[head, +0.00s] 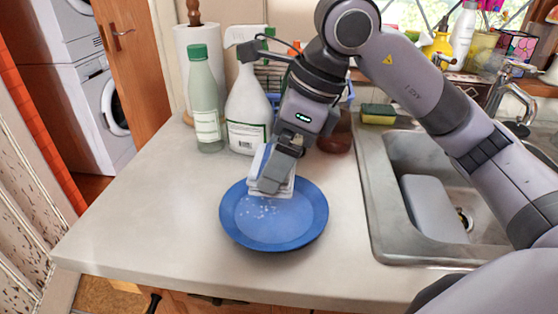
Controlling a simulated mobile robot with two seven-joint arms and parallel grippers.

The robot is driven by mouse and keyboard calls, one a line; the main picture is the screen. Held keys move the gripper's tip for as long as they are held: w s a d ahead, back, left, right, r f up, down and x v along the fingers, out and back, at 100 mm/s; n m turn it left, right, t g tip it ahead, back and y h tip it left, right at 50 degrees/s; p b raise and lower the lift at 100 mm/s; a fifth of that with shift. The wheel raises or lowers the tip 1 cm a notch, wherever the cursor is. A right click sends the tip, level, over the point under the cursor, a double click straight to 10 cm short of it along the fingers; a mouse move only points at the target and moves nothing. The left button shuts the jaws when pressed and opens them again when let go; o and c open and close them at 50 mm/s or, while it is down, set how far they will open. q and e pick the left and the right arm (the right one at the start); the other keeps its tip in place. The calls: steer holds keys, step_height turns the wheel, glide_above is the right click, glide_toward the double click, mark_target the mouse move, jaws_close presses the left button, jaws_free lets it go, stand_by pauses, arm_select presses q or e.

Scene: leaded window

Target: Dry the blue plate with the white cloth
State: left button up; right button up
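The blue plate (290,230) lies flat on the pale countertop, left of the sink. Small whitish drops (258,209) show on its left inner part. My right gripper (272,183) reaches down over the plate's back part. It is shut on the folded white cloth (279,191), which hangs at the plate's back inner area and seems to touch it. The gripper hides part of the cloth and the plate's back rim. My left gripper is not in view.
A green bottle (205,105), a white spray bottle (248,110) and a paper towel roll (195,50) stand behind the plate. A sponge (378,113) sits by the metal sink (385,240). The counter left of the plate (150,210) is clear.

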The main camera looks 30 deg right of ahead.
steer(key=shift+d+f+b+x, duration=0.1)
steer(key=shift+d+b+x, duration=0.1)
steer(key=shift+b+x, duration=0.7)
steer(key=shift+d+f+b+x, duration=0.15)
steer(key=shift+b+x, duration=0.45)
steer(key=shift+x, duration=0.6)
steer(key=shift+d+r+b+x, duration=0.1)
steer(key=shift+d+b+x, duration=0.1)
steer(key=shift+b+x, duration=0.7)
steer(key=shift+f, duration=0.2)
steer(key=shift+s+f+b, duration=0.1)
steer(key=shift+f+b, duration=0.35)
steer(key=shift+f, duration=0.2)
